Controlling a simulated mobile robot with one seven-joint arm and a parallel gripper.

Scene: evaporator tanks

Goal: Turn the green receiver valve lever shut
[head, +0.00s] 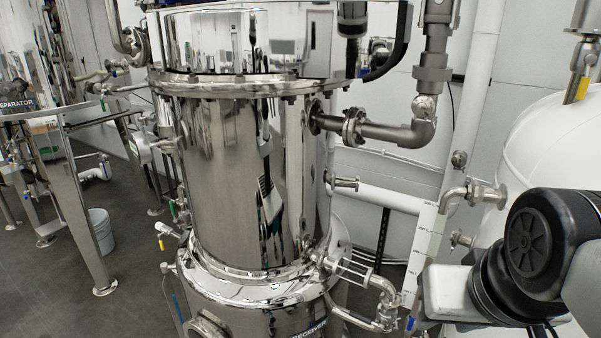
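A large polished steel tank (235,180) stands in the middle of the head view. Its lower vessel carries a partly cut-off label reading RECEIVER (309,330). A small green lever (174,209) shows on the pipework at the tank's left side. I cannot tell for sure that it is the receiver valve lever, nor whether it is open or shut. Another small green handle (103,103) shows farther back on the left. Black and grey links of my arm show at the lower right, but my gripper is not in view.
A yellow handle (161,243) is below the green lever. A white vessel (548,140) stands at the right. Steel pipes (375,130) project between the tanks. A grey bucket (101,230) and a steel leg (88,220) are at the left, with open dark floor (60,290) around them.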

